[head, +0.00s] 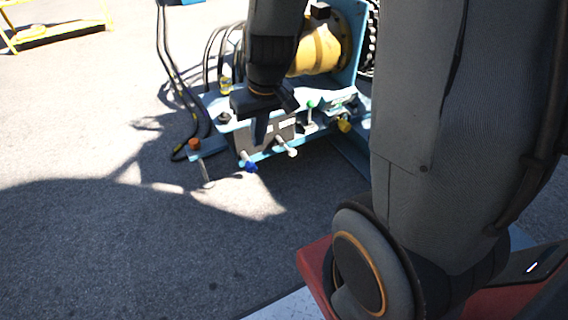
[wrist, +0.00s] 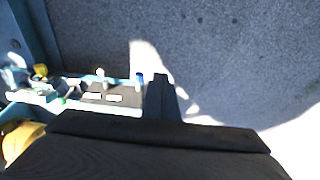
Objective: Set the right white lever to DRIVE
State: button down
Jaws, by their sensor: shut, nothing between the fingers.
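The control panel (head: 268,134) is a grey box on the blue frame, with several levers along its front. A white-tipped lever (head: 290,151) sticks out from the right part of its front; it also shows in the wrist view (wrist: 101,73). A blue-knobbed lever (head: 250,166) is to its left, also in the wrist view (wrist: 140,78). My gripper (head: 261,138) is shut and empty, pointing down in front of or over the panel, left of the white lever. In the wrist view its fingers (wrist: 161,95) are beside the blue knob. Contact cannot be told. Panel lettering is unreadable.
An orange knob (head: 194,144) is at the left. Black hoses and a yellow drum (head: 318,50) are behind. Open asphalt (head: 130,240) lies in front.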

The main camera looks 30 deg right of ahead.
aim_at(287, 148)
jog(key=w+d+f+t+h+b, duration=0.1)
jog(key=w+d+f+b, duration=0.2)
jog(key=w+f+b, duration=0.6)
jog(key=w+d+f+t+h+b, duration=0.15)
jog(key=w+f+b, duration=0.25)
jog(key=w+f, duration=0.5)
jog(key=w+d+f+h+b, duration=0.1)
jog(key=w+d+f+b, duration=0.3)
jog(key=f, duration=0.5)
jog(key=w+d+f+h+b, duration=0.1)
jog(key=w+d+f+b, duration=0.3)
jog(key=d+f+b, duration=0.4)
jog(key=w+d+f+t+h+b, duration=0.1)
jog(key=w+d+f+b, duration=0.4)
jog(key=d+f+b, duration=0.2)
jog(key=shift+f+n+b, duration=0.3)
jog(key=shift+f+b, duration=1.1)
jog(key=shift+f, duration=1)
jog(key=shift+d, duration=0.2)
